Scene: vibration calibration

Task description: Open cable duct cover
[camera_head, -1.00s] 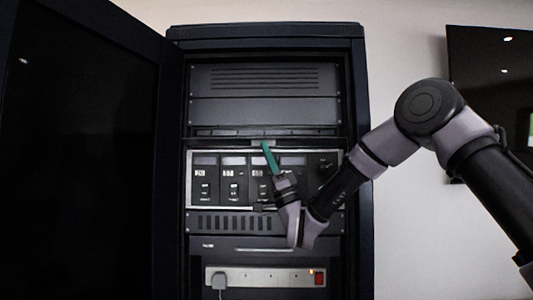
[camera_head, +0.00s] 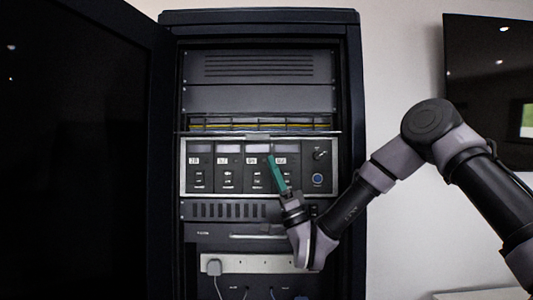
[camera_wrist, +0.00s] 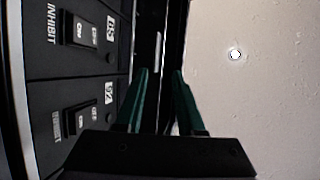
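The cable duct (camera_head: 215,123) runs across the rack below the vented panel in the head view. Its front is open and a yellow cable shows inside. Its cover (camera_head: 225,134) lies folded down as a thin, light-edged strip just above the switch panel, with a small light tab (camera_head: 258,136) at its middle. My gripper (camera_head: 271,157) is in front of the switch panel, its green fingers pointing up just below the cover, apart from it as far as I can tell. In the wrist view my gripper (camera_wrist: 160,72) has its fingers apart with nothing between them.
The switch panel (camera_head: 229,180) is close behind my gripper; it also shows in the wrist view (camera_wrist: 75,95). The open cabinet door (camera_head: 75,150) stands at the left. A socket strip (camera_head: 245,264) with a plug (camera_head: 214,267) is lower down. A screen (camera_head: 485,75) hangs at the right.

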